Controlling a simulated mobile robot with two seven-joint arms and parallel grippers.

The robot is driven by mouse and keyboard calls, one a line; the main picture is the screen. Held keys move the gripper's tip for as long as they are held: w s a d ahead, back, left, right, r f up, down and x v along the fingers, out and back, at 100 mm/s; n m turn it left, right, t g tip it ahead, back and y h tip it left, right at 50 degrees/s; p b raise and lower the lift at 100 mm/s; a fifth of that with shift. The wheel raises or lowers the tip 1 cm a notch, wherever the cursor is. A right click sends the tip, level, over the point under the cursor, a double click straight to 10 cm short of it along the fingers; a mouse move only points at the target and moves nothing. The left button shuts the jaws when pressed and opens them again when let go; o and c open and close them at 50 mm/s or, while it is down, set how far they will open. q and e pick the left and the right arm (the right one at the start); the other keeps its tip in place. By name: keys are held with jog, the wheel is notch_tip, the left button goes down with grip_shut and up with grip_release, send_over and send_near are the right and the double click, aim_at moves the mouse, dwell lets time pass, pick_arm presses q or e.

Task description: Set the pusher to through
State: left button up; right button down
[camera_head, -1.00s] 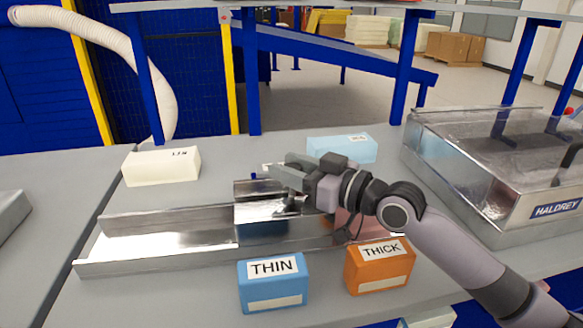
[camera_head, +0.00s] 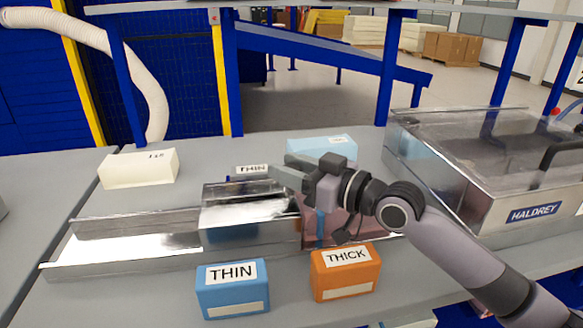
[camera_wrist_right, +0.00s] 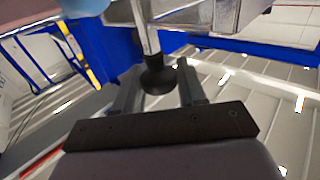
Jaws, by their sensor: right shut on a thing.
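The pusher's handle, a black knob on a metal rod (camera_wrist_right: 157,76), sits between my right gripper's fingers (camera_wrist_right: 158,92) in the right wrist view. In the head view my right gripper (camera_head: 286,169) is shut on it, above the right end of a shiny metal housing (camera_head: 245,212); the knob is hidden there. The housing spans a long metal channel (camera_head: 130,240). How far the pusher sits along the channel cannot be told. My left gripper is out of view.
A blue THIN box (camera_head: 233,290) and an orange THICK box (camera_head: 345,274) stand in front of the channel. A cream block (camera_head: 138,168), a light blue block (camera_head: 320,146) and a THIN label (camera_head: 252,169) are behind. A clear-topped HALDREY machine (camera_head: 490,190) stands right.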

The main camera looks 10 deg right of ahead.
jog(key=c, duration=0.8)
grip_release()
notch_tip(320, 180, up, 20)
jog(key=shift+p, duration=0.55)
